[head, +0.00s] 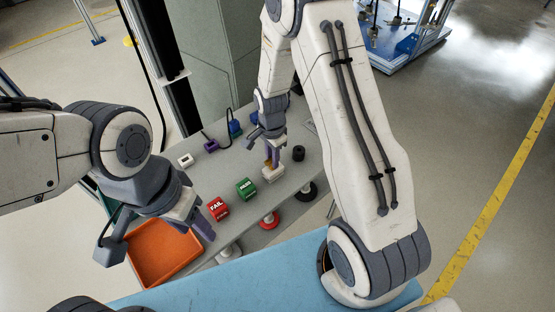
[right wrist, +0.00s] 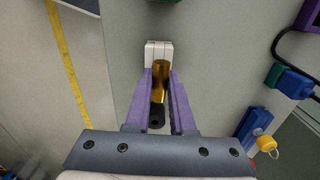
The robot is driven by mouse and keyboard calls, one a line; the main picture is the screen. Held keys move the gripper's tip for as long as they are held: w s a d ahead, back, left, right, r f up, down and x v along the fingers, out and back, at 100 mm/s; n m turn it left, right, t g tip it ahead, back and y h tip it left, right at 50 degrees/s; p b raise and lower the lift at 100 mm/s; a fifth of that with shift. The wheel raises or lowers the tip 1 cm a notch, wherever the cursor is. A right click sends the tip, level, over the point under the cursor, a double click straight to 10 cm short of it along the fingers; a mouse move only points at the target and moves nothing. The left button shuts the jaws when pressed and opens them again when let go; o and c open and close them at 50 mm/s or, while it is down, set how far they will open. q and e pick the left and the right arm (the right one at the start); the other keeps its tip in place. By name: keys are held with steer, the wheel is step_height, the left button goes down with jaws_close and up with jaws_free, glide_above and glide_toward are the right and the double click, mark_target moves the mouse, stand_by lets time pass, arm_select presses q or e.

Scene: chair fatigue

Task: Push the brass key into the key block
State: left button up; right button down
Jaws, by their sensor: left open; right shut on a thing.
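The white key block (head: 273,174) stands on the grey bench below my right gripper (head: 271,158). It also shows in the right wrist view (right wrist: 158,50), just beyond the fingertips. My right gripper is shut on the brass key (right wrist: 160,82), which lies between its purple fingers with a dark end toward the wrist. The key's far end meets the block in the picture; I cannot tell how deep it sits. My left gripper (head: 188,218) is open and empty above the bench's near left part, beside the orange tray (head: 145,277).
A red FAIL cube (head: 218,208) and a green PASS cube (head: 245,188) lie between my grippers. A black cylinder (head: 298,153) stands right of the key block. A white block (head: 185,160) and a purple piece (head: 211,146) are further back. The light blue surface (head: 250,280) in front is bare.

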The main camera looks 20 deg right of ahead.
steer(key=shift+w+r, duration=0.1)
steer(key=shift+w, duration=0.2)
steer(key=shift+r, duration=0.2)
steer(key=shift+s+r+p, duration=0.2)
steer(key=shift+r+p, duration=0.7)
steer(key=shift+r, duration=0.05)
steer(key=shift+s+r+p, duration=0.2)
steer(key=shift+r+p, duration=0.7)
step_height(320, 180, up, 4)
steer(key=p, duration=0.3)
